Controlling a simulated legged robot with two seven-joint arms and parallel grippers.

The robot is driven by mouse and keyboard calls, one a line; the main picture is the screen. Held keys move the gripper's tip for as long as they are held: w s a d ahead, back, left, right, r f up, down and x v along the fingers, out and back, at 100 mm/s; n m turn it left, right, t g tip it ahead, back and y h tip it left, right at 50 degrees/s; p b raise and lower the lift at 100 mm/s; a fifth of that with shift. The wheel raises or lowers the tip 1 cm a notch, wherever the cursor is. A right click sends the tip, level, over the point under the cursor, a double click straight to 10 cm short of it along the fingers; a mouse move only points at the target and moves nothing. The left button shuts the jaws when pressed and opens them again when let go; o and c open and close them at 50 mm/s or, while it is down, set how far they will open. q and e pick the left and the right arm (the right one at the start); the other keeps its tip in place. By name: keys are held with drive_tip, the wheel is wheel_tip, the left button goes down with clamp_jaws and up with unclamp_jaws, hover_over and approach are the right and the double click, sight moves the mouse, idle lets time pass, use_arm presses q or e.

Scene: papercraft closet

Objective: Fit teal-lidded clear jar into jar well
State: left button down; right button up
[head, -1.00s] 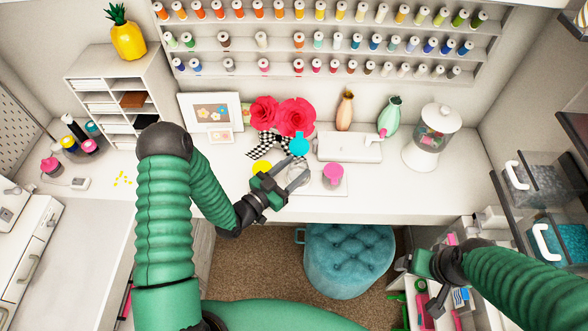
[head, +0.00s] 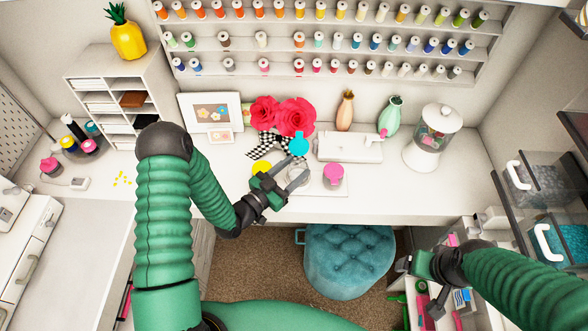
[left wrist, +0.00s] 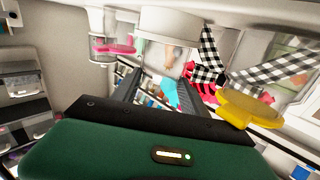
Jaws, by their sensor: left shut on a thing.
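The teal-lidded clear jar (head: 299,146) is upright over the middle of the jar tray. My left gripper (head: 293,180) is shut on its clear body, below the lid. The left wrist view is upside down; it shows the teal lid (left wrist: 170,93) between my fingers and a white round jar well (left wrist: 168,24) in line with the jar. I cannot tell whether the jar's bottom is inside the well. A yellow-lidded jar (head: 262,169) stands left and a pink-lidded jar (head: 333,174) right. My right gripper (head: 412,264) is far off at lower right; its jaws are unclear.
Red paper flowers (head: 283,115) and a checked ribbon (head: 266,147) lie just behind the jar. The desk's front edge is close to my left gripper, and a teal stool (head: 348,258) is below.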

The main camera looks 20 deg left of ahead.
drive_tip(key=shift+s+f, duration=0.1)
drive_tip(key=shift+f, duration=0.2)
idle(0.9)
drive_tip(key=shift+f+b, duration=0.5)
drive_tip(key=shift+b, duration=0.3)
idle(1.5)
drive_tip(key=shift+r, duration=0.1)
idle(0.5)
drive_tip(key=shift+f+b, duration=0.4)
drive_tip(key=shift+f, duration=0.15)
idle(1.2)
